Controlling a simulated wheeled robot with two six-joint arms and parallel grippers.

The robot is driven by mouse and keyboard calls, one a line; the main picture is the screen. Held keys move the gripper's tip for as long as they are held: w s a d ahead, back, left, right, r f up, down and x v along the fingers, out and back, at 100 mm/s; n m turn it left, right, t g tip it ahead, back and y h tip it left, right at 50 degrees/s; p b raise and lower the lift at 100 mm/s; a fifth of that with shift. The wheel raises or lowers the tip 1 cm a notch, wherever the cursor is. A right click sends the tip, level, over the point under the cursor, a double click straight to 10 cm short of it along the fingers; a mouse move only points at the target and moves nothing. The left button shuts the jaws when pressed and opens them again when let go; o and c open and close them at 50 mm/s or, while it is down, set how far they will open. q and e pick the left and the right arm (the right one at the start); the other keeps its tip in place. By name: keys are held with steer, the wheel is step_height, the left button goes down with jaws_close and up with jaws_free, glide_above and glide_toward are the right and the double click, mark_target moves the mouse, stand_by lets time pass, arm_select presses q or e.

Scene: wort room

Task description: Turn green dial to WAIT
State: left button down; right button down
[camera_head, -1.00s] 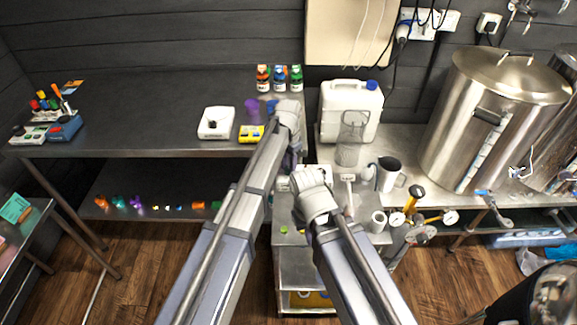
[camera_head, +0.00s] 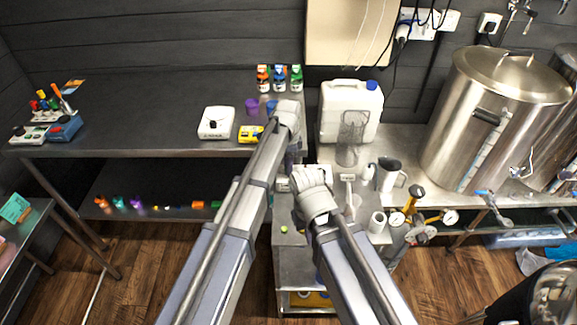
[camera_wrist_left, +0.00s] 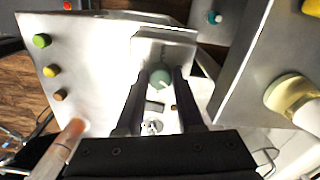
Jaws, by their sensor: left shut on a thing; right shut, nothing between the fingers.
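The green dial (camera_wrist_left: 160,78) is a round teal-green knob on a pale box (camera_wrist_left: 165,48) in the left wrist view. My left gripper (camera_wrist_left: 161,85) has its two dark fingers on either side of the dial, shut on it. The lettering around the dial cannot be read, so its setting is unclear. In the head view my left gripper (camera_head: 298,160) points down over the small metal trolley, and the dial is hidden there. My right gripper (camera_head: 309,179) is just below it, shut and empty, its fingertips mostly hidden by its own wrist.
The metal trolley (camera_head: 292,258) holds a small green item (camera_head: 284,229). A white canister (camera_head: 350,108), a clear jug (camera_head: 351,135) and a metal pitcher (camera_head: 390,175) stand close on the right. A white scale-like device (camera_head: 216,122) sits on the left bench (camera_head: 150,100).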

arm_select(q)
steer(key=m, duration=0.5)
steer(key=shift+m, duration=0.4)
steer(key=m, duration=0.5)
steer(key=shift+m, duration=0.4)
steer(key=c, duration=0.5)
jaws_free()
steer(key=shift+c, duration=0.2)
steer(key=shift+r, duration=0.1)
step_height(320, 180, up, 8)
steer(key=p, duration=0.8)
steer(key=shift+f, duration=0.2)
